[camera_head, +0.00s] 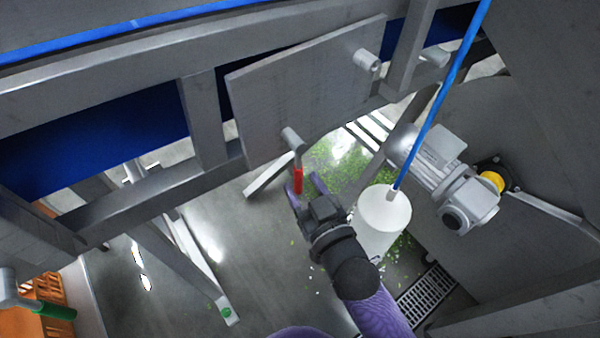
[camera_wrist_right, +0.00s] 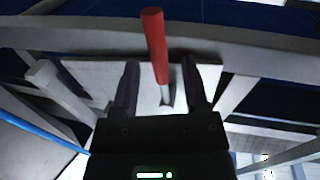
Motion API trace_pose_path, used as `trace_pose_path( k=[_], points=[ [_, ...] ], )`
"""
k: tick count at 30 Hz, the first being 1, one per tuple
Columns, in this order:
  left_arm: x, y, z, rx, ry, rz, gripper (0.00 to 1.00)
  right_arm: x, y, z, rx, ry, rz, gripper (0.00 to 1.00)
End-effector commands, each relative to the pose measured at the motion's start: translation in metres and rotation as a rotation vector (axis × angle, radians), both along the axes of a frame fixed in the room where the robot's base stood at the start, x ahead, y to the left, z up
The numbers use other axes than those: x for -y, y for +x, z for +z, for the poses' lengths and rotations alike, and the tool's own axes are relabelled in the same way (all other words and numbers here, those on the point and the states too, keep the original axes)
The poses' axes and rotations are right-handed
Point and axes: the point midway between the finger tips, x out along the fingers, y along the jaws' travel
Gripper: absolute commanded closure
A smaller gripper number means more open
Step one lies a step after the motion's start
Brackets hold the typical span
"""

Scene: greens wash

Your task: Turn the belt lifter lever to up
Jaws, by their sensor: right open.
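The belt lifter lever has a red grip (camera_head: 298,180) on a grey pivot (camera_head: 291,138) at the lower edge of a grey metal plate (camera_head: 300,95). In the head view the grip hangs down from the pivot. My right gripper (camera_head: 304,187) is open close to the red grip. In the right wrist view the red grip (camera_wrist_right: 153,45) stands between the two spread fingers of the right gripper (camera_wrist_right: 165,85). I cannot tell whether either finger touches it. My left gripper is not in view.
A white cylinder (camera_head: 384,212) with a blue pole stands right of my right gripper. A grey motor (camera_head: 440,170) with a yellow cap is farther right. Grey beams frame the plate. A green-gripped handle (camera_head: 55,311) and orange crate (camera_head: 20,325) are lower left. Green scraps litter the floor.

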Motion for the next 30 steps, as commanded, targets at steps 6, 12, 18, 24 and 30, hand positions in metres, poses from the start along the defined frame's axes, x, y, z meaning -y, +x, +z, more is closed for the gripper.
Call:
trace_pose_path(
  k=[6, 12, 18, 24, 30],
  points=[
    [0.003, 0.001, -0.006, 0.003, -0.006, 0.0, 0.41, -0.011, 0.023, -0.001, 0.0, 0.0, 0.0, 0.42],
    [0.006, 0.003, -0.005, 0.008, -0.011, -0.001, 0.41, -0.012, 0.025, 0.0, -0.001, 0.0, 0.0, 0.42],
    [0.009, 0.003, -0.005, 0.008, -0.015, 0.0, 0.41, -0.012, 0.025, 0.0, -0.001, 0.0, 0.0, 0.68],
    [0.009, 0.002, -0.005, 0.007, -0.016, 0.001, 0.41, -0.012, 0.025, 0.0, -0.002, -0.001, 0.0, 1.0],
    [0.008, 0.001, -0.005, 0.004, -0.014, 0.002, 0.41, -0.012, 0.025, 0.0, -0.002, -0.001, 0.0, 1.0]
  ],
)
